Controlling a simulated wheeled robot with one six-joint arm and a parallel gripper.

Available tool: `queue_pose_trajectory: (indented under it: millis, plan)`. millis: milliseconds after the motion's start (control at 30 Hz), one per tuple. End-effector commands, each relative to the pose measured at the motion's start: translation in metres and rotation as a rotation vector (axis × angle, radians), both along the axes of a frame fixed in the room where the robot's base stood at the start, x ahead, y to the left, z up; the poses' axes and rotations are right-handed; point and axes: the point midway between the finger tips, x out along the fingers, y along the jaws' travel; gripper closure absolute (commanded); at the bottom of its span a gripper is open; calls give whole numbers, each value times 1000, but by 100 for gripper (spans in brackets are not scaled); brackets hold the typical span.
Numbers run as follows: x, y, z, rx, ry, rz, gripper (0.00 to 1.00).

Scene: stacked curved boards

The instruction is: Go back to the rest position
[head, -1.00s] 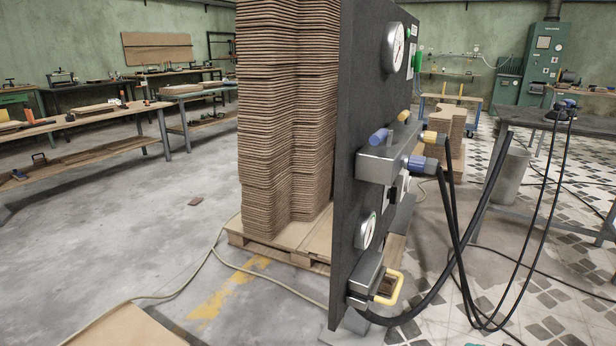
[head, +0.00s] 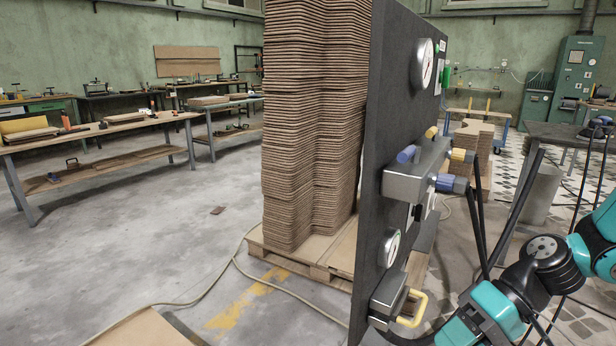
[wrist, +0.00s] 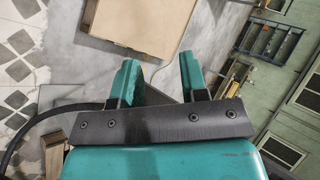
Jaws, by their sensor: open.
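My gripper (wrist: 160,82) shows in the wrist view with its two teal fingers apart and nothing between them. Beyond the fingertips are grey floor and a flat tan board (wrist: 135,22). In the head view my teal and black arm is at the lower right, in front of the hoses. The gripper itself cannot be made out there. The tall stack of curved brown boards (head: 312,130) stands on a wooden pallet (head: 300,258) in the middle, apart from my arm.
A dark upright panel (head: 385,150) with gauges, valves and a yellow handle (head: 412,310) stands right of the stack, close to my arm. A hose (head: 215,285) lies on the floor. Workbenches (head: 95,130) line the left. The floor at left is mostly clear.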

Motion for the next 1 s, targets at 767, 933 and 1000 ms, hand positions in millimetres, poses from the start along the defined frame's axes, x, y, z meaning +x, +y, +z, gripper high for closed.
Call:
queue_pose_trajectory:
  millis: [767, 933, 1000]
  plan:
    - [-107, 67, 155, -445, -376, 241, 60]
    - [-106, 67, 194, -444, -376, 241, 60]
    - [-106, 68, 214, -444, -376, 241, 60]
